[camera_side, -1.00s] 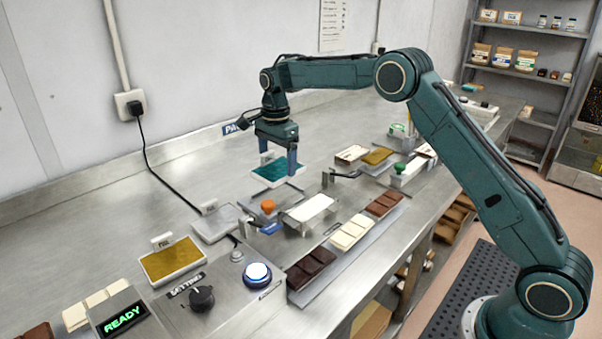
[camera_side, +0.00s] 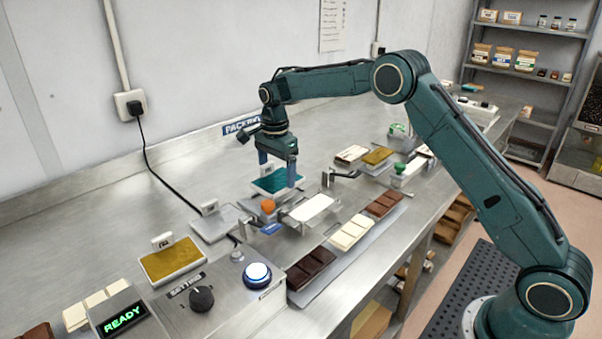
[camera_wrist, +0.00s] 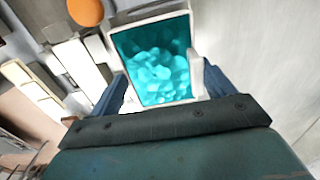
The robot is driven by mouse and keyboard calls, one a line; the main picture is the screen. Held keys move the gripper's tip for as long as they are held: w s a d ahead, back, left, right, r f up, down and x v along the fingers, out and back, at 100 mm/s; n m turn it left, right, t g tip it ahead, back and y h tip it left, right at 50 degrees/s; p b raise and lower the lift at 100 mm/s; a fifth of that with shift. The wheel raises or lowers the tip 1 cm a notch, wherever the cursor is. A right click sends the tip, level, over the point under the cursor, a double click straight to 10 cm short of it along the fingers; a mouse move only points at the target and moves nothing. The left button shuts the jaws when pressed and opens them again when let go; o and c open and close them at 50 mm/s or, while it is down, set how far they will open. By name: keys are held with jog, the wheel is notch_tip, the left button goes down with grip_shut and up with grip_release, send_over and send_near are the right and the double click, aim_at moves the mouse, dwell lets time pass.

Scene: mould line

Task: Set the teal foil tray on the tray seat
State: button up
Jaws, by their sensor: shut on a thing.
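The teal foil tray (camera_side: 272,184) has a white rim and shiny teal contents; it also fills the upper middle of the wrist view (camera_wrist: 155,60). My gripper (camera_side: 278,176) is shut on the tray, with one blue finger at each side of it. The tray looks level and is just behind the orange knob in the side view. A bare grey plate (camera_side: 222,223) with a small white tag lies to the left and nearer the camera; it looks like the tray seat, though no readable label confirms this. I cannot tell the tray's exact height above the bench.
An orange knob (camera_side: 268,205) stands close to the held tray. A white bar in a metal holder (camera_side: 309,209) is to the right. A gold tray (camera_side: 172,261) lies nearer the camera, beside the control box with its dial (camera_side: 202,298).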

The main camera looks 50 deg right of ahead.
aim_at(277, 179)
jog(key=shift+f, duration=1.75)
jog(key=shift+f, duration=0.25)
dwell(0.8)
jog(key=o, duration=1)
notch_tip(277, 179, up, 14)
dwell(0.4)
